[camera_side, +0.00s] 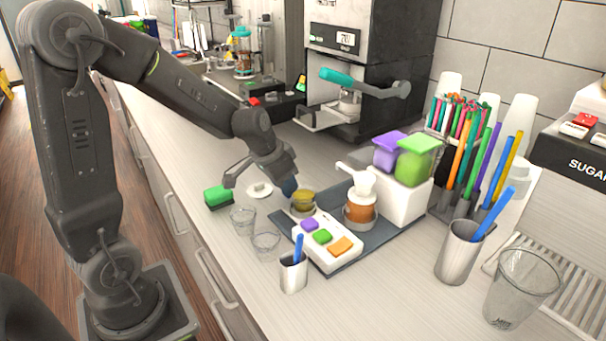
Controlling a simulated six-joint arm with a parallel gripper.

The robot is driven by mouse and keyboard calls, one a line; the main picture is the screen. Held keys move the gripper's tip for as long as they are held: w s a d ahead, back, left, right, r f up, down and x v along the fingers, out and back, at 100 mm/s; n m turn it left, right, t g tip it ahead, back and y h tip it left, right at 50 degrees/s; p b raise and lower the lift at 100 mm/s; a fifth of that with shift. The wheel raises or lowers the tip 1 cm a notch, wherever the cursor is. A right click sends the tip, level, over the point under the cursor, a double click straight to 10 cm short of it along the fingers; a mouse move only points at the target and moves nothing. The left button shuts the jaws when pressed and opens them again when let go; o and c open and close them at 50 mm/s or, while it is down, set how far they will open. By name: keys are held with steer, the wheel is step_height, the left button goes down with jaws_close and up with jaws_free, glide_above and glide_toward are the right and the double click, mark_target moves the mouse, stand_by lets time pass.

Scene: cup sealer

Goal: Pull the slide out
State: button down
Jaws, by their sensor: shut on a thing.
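My gripper (261,184) is low over the counter, left of the dark tray. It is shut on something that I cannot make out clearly. A small dark blue piece (289,187) shows at its right side. A small white round piece (260,191) is visible just below and between the fingers; I cannot tell whether they touch it. I cannot pick out the slide with certainty; the arm and gripper hide part of the area behind. A large black and metal machine (335,85) with a teal-handled lever stands at the back.
A green sponge (218,197) and two clear cups (265,243) stand near the gripper. Straw holders crowd the right.

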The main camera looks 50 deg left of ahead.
steer(key=shift+s, duration=0.4)
steer(key=c, duration=1.1)
jaws_free()
steer(key=v, duration=1.4)
steer(key=shift+s+f, duration=0.1)
steer(key=shift+t, duration=0.6)
steer(key=s+d, duration=0.3)
steer(key=s+d+f, duration=0.1)
steer(key=s+d, duration=0.6)
steer(key=d, duration=0.1)
steer(key=shift+s+d+f, duration=0.15)
steer(key=shift+s+f, duration=0.1)
steer(key=shift+s, duration=0.15)
